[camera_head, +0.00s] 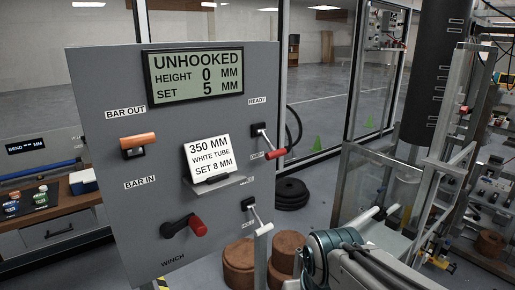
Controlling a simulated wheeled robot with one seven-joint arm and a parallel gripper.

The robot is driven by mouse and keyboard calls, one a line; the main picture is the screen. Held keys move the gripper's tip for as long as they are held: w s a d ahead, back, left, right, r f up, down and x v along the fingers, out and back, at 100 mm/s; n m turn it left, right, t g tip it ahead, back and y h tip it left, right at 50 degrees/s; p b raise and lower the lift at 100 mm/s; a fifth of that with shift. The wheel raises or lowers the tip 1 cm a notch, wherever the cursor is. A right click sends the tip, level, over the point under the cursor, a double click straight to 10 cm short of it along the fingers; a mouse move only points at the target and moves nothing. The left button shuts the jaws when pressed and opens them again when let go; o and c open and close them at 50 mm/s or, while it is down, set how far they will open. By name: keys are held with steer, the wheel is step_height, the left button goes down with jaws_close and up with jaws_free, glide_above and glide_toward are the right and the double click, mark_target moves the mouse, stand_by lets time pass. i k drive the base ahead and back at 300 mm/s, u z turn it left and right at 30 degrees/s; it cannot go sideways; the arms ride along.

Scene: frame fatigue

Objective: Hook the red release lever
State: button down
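A grey upright panel (95,95) stands at the left. The red-handled lever (275,153) is at its right edge, with a metal arm slanting down from a black mount (259,130). A READY label (257,101) is above it, and a smaller label beside its handle is too small to read. I cannot make out my gripper in this view, and nothing visible touches the red-handled lever.
The panel also bears an orange BAR handle (138,142), a card reading SET 8 MM (207,155), a red-gripped winch crank (198,227) and a pale-ended lower lever (256,215). Brown cylinders (240,256) stand below.

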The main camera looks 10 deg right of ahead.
mark_target(275, 153)
steer(key=i, duration=0.1)
steer(key=u, duration=3.8)
steer(key=k, duration=2.4)
steer(key=z, duration=0.4)
